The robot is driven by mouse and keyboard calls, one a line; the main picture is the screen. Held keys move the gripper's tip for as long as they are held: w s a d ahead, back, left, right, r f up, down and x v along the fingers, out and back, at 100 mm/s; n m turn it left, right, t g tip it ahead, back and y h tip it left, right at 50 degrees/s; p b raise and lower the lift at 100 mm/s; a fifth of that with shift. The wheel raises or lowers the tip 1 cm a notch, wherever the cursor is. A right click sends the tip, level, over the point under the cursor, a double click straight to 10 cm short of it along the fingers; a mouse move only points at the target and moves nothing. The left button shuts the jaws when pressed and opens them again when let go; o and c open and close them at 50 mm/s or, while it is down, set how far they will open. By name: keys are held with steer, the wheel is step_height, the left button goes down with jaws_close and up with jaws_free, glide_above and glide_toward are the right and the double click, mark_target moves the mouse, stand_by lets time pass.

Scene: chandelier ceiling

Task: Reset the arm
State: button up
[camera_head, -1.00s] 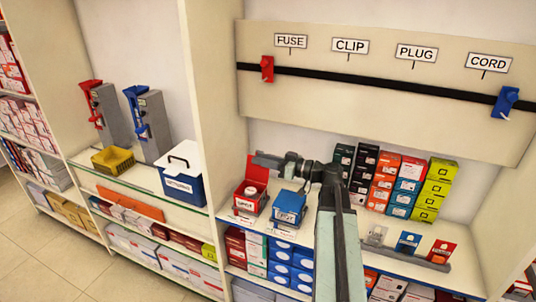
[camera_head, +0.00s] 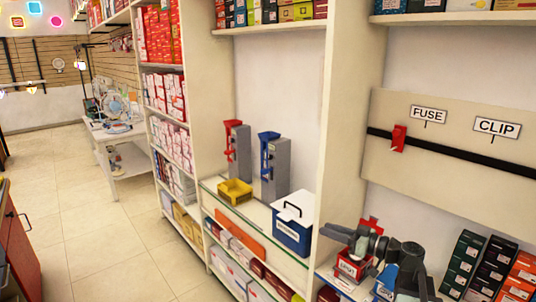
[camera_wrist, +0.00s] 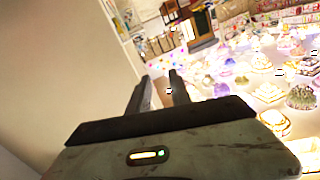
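My gripper (camera_head: 332,233) shows in the head view at the lower right, at the end of my grey arm, and points left. It is in front of the shelf, overlapping the view of a small red box (camera_head: 350,268) and a blue box (camera_head: 386,282). In the wrist view my two gripper fingers (camera_wrist: 160,78) stand apart with nothing between them. The gripper is open and empty. The lower part of my arm is cut off by the frame's bottom edge.
A blue bin with a white lid (camera_head: 292,222), a yellow tray (camera_head: 235,192) and two grey dispensers (camera_head: 275,170) stand on the left shelf. A label board (camera_head: 450,165) with a red hook (camera_head: 398,138) is at right. The tiled floor (camera_head: 100,235) at left is clear.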

steer(key=s+a+f+g+h+p, duration=0.1)
steer(key=s+a+f+g, duration=0.1)
steer(key=a+f+g, duration=0.3)
steer(key=s+a+f+n+h+p, duration=0.1)
steer(key=s+a+f+h, duration=0.15)
steer(key=a, duration=0.45)
steer(key=s+a+f+g+h+p, duration=0.1)
steer(key=s+a+f+g, duration=0.2)
steer(key=a, duration=0.3)
steer(key=s+d+f+m+g+h, duration=0.1)
steer(key=s+d+f+m+h, duration=0.2)
steer(key=d, duration=0.3)
steer(key=s+d+f+m+g+h, duration=0.2)
steer(key=s+d+f+m+h, duration=0.1)
steer(key=d+f+m+h, duration=0.2)
steer(key=shift+s+d+m+h, duration=0.15)
steer(key=shift+d+m+h, duration=0.4)
steer(key=shift+m, duration=0.15)
steer(key=shift+o, duration=0.5)
steer(key=shift+a, duration=0.1)
